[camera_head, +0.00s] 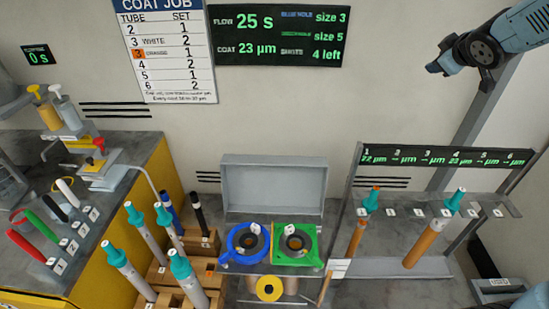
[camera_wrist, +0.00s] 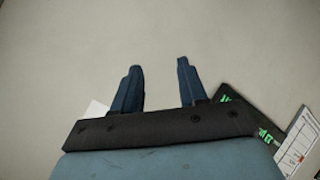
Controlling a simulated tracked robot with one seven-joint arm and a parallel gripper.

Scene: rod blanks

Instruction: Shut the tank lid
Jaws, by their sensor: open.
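The tank lid (camera_head: 273,187) is a grey, shallow box-like cover. It stands raised behind the tank top in the head view, its inner side facing me. In front of it are a blue ring (camera_head: 247,243) and a green ring (camera_head: 297,244), each around a dark round hole. My arm (camera_head: 515,30) is at the upper right of the head view, high and well apart from the lid. In the wrist view my gripper (camera_wrist: 159,65) is open, with nothing between its fingers, and faces the bare wall. The lid is not in the wrist view.
Left of the tank is a wooden rack (camera_head: 162,270) with teal-topped rods. Right of it is a metal rack (camera_head: 437,211) with two hanging orange-brown rods. A yellow bench (camera_head: 145,215) stands at the left. The wall carries a job sheet (camera_head: 165,50) and a black display (camera_head: 278,36).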

